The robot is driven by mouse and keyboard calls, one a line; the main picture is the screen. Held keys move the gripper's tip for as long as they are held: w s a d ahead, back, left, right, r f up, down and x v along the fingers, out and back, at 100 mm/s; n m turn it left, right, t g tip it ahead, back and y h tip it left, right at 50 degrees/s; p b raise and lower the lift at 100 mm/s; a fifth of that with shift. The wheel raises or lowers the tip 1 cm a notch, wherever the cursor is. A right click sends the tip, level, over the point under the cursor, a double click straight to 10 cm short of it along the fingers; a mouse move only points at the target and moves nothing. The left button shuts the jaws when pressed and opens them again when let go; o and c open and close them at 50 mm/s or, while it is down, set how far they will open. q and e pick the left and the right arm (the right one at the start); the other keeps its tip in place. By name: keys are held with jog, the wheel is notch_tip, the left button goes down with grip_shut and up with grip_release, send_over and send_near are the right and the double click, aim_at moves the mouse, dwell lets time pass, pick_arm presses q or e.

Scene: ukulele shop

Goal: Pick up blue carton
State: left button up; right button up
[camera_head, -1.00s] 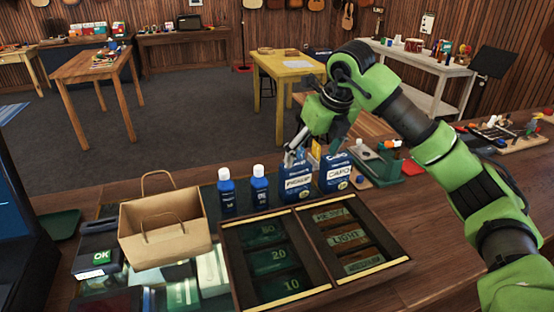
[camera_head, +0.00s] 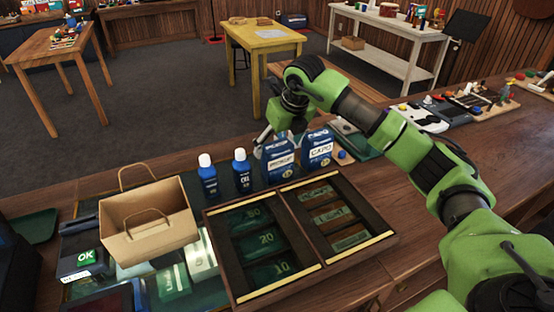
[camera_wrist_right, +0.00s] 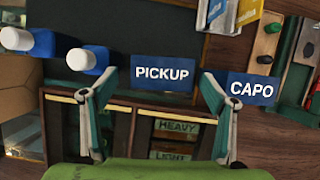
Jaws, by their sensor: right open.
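Two blue cartons stand side by side on the counter behind the wooden tray. The left one is labelled PICKUP (camera_head: 280,163) and the right one CAPO (camera_head: 318,153). My right gripper (camera_head: 268,138) is open and empty, just above and behind the PICKUP carton in the head view. In the right wrist view, the PICKUP carton (camera_wrist_right: 162,74) shows between the open fingertips (camera_wrist_right: 160,78). The CAPO carton (camera_wrist_right: 251,88) lies just outside the right finger there. Whether the fingers touch either carton cannot be told. My left gripper is not in view.
Two blue bottles with white caps (camera_head: 241,172) stand left of the cartons. A compartmented wooden tray (camera_head: 206,222) lies in front, with a paper bag (camera_head: 150,240) to its left. A green tool stand (camera_head: 352,136) is close on the right.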

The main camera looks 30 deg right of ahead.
aim_at(277, 161)
jog(key=p+x, duration=0.2)
jog(key=x, duration=0.1)
jog(key=shift+s+d+f, duration=0.1)
jog(key=shift+d+f, duration=0.05)
jog(key=shift+f, duration=0.2)
jog(key=shift+w+f, duration=0.25)
jog(key=shift+f, duration=0.2)
jog(key=c, duration=1.3)
jog(key=shift+o, duration=0.2)
jog(key=shift+r, duration=0.15)
